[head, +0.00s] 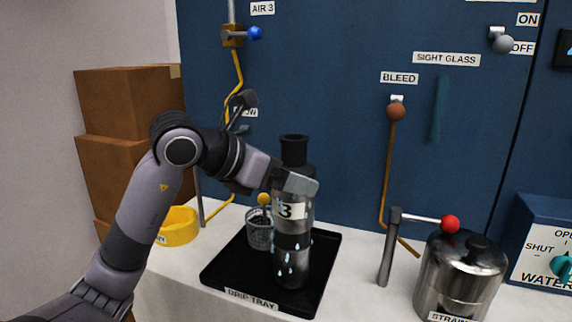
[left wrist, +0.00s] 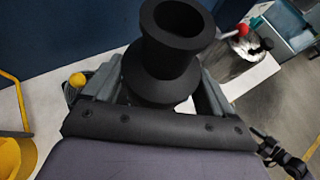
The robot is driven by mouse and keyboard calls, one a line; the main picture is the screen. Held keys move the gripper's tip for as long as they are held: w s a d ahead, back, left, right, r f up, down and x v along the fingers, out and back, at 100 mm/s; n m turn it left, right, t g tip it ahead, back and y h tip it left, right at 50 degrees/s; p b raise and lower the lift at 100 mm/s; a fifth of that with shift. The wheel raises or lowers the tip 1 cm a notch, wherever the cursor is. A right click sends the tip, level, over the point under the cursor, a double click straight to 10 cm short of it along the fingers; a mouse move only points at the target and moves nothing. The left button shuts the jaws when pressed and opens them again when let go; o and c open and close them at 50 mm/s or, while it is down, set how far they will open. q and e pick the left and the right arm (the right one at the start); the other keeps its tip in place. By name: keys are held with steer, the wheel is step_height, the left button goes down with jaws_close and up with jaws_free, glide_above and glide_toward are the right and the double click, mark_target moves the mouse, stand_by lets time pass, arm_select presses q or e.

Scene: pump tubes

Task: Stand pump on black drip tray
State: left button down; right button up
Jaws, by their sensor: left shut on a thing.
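The pump (head: 292,243) is a dark grey cylinder with a black neck, a white label reading 3 and pale drops on its side. It is upright over the black drip tray (head: 222,273), its lower end at the tray's right half; I cannot tell whether it touches the tray floor. My left gripper (head: 296,183) is shut on the pump's upper body. In the left wrist view the pump's black neck (left wrist: 172,50) stands between the fingers (left wrist: 160,95).
A small mesh basket (head: 260,230) with a yellow ball stands on the tray, left of the pump. A yellow bowl (head: 178,226) is at the left. A metal strainer pot (head: 458,280) and a red-knobbed lever (head: 390,250) stand at the right. Blue panel behind.

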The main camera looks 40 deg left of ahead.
arm_select(q)
steer(key=shift+r, duration=0.1)
stand_by(0.4)
jaws_free()
steer(key=shift+f, duration=0.4)
steer(key=shift+s, duration=0.1)
steer(key=shift+r, duration=0.1)
steer(key=b+v, duration=0.1)
steer(key=v, duration=1.1)
